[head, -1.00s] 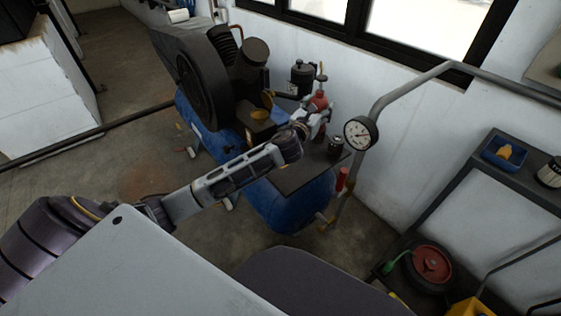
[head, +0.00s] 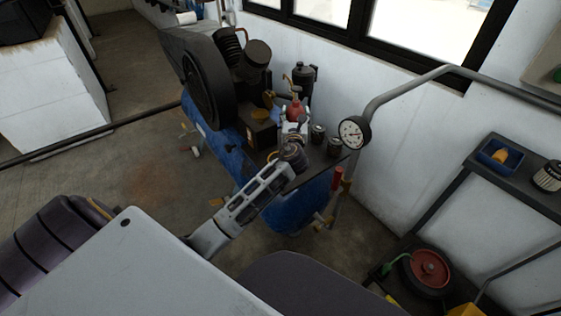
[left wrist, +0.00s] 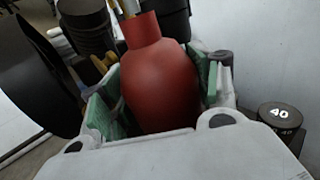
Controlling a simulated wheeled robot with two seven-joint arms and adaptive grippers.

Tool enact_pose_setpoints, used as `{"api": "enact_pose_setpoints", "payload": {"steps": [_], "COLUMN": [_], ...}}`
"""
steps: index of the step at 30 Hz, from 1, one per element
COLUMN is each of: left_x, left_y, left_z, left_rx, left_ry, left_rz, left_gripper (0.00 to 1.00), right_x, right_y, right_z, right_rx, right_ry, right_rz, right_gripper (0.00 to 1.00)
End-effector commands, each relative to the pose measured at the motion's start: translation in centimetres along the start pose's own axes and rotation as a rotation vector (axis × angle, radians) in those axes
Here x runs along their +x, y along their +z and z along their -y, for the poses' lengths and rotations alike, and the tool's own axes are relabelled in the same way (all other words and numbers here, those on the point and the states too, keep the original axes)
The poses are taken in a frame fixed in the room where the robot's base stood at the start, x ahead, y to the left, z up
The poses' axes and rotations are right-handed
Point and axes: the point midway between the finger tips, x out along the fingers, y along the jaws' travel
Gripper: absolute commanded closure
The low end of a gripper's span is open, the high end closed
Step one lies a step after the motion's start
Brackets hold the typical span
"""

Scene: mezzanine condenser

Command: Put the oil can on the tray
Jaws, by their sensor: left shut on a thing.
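The oil can is a red, round-bodied can (head: 295,111) with a narrow neck and thin spout, above the dark top plate of the compressor. My left gripper (head: 293,130) is shut on it. In the left wrist view the red can (left wrist: 160,85) stands upright between the green-padded fingers, which sit on both sides of its body. Its base is hidden by my gripper, so I cannot tell whether it touches the plate. A small blue tray (head: 490,162) with a yellow thing in it sits on the grey shelf cart at right. My right gripper is not in view.
The compressor has a big black flywheel (head: 208,80) and a blue tank (head: 298,210). Two small dark cans (head: 334,146) and a black canister (head: 304,77) stand near the red can. A pressure gauge (head: 353,132) and a grey pipe rail (head: 395,92) stand between compressor and cart.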

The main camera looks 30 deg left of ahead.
Motion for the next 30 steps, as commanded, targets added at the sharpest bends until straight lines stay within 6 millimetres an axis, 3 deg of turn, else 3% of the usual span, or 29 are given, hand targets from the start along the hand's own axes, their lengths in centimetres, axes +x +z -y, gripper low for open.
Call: {"api": "enact_pose_setpoints", "payload": {"steps": [6,12,30], "left_x": [-0.2,-0.7,-0.8], "left_y": [-1.1,-1.8,-2.1], "left_z": [-3.6,-5.7,-6.3], "left_rx": [-0.001,0.000,-0.001], "left_ry": [0.172,0.273,0.300], "left_rz": [0.002,0.003,0.004], "left_gripper": [0.91,0.91,0.91], "right_x": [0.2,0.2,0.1], "right_y": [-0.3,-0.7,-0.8], "right_z": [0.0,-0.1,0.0], "right_rx": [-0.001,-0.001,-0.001], "right_ry": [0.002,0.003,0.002], "right_rz": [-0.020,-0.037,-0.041], "right_gripper": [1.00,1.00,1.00]}}
